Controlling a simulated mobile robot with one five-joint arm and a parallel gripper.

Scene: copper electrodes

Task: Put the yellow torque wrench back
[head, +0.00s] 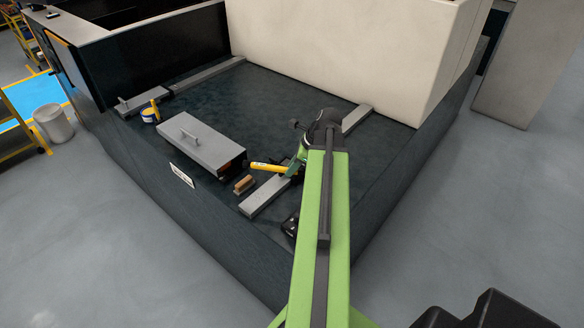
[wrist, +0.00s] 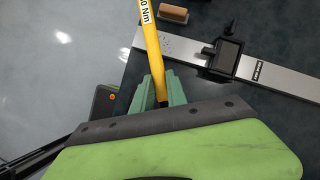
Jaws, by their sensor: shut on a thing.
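The yellow torque wrench (head: 268,167) is in my gripper (head: 297,166), with its yellow shaft pointing left and its dark end near the grey box. In the wrist view, the wrench (wrist: 150,45) rises from between the green fingers of my gripper (wrist: 159,93), which are shut on it. Printed letters ending in "0 Nm" show on its shaft. It appears held above the dark worktop (head: 275,100). The wrench's far end is outside the wrist view. No rest for it can be made out with certainty.
A grey metal strip (head: 262,198) crosses the worktop; the wrist view shows a black fixture (wrist: 226,56) on it. A wooden block-like brush (head: 244,184) lies beside the grey handled box (head: 190,142). A cream wall block (head: 340,50) stands behind.

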